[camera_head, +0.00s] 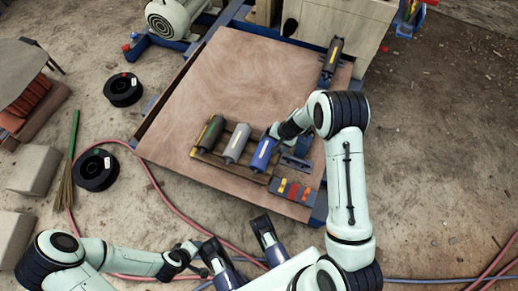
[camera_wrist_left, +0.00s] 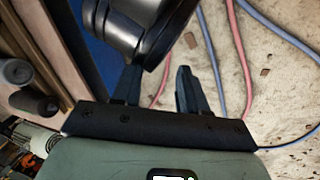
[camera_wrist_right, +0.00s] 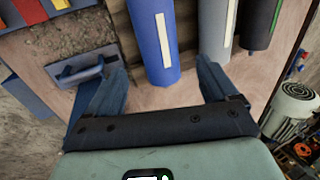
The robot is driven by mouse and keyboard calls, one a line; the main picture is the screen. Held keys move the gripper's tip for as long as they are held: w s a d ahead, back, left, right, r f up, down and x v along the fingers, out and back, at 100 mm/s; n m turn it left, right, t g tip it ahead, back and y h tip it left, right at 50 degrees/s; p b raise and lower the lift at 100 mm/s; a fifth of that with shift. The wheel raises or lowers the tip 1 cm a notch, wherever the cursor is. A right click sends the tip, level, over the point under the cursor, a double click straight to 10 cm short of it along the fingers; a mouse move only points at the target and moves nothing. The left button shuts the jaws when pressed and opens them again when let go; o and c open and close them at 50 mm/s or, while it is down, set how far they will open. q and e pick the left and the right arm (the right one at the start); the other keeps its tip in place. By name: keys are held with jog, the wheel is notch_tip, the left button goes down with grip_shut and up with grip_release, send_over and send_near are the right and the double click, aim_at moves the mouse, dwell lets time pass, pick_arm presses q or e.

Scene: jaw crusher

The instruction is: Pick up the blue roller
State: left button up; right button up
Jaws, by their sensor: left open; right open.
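The blue roller (camera_head: 263,153) lies on a wooden rack at the right end of a row, beside a grey roller (camera_head: 237,143). My right gripper (camera_head: 276,133) is at its far end. In the right wrist view, the blue roller (camera_wrist_right: 154,40) has a pale label strip, and its near end shows between the spread fingers of the right gripper (camera_wrist_right: 158,72). The jaws are open and not closed on it; whether a finger touches it I cannot tell. My left gripper (camera_wrist_left: 157,75) is open near a dark rounded part, away from the rollers.
A dark green roller (camera_head: 211,131) lies left of the grey one. A block with coloured squares (camera_head: 293,191) and a blue handled piece (camera_wrist_right: 83,70) are near the rack. A dark roller (camera_head: 333,55) stands at the board's far right. The board's (camera_head: 225,75) far part is clear.

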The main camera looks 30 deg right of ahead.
aim_at(266, 149)
jog(key=b+x, duration=0.2)
jog(key=x, duration=0.5)
jog(key=shift+s+f, duration=0.1)
jog(key=shift+f, duration=0.25)
jog(key=b+x, duration=0.1)
jog(key=x, duration=0.4)
jog(key=shift+b, duration=0.4)
pick_arm(q)
jog(key=f, duration=0.1)
jog(key=a+f, duration=0.1)
jog(key=f, duration=0.1)
jog(key=a+f, duration=0.1)
jog(key=f, duration=0.1)
jog(key=shift+w+a+f, duration=0.2)
pick_arm(e)
jog(key=shift+r, duration=0.1)
jog(key=c, duration=1.4)
pick_arm(q)
jog(key=shift+n, duration=0.3)
pick_arm(e)
jog(key=shift+r, duration=0.1)
jog(key=shift+c, duration=0.3)
pick_arm(q)
jog(key=shift+w+r, duration=0.1)
pick_arm(e)
jog(key=shift+r, duration=0.1)
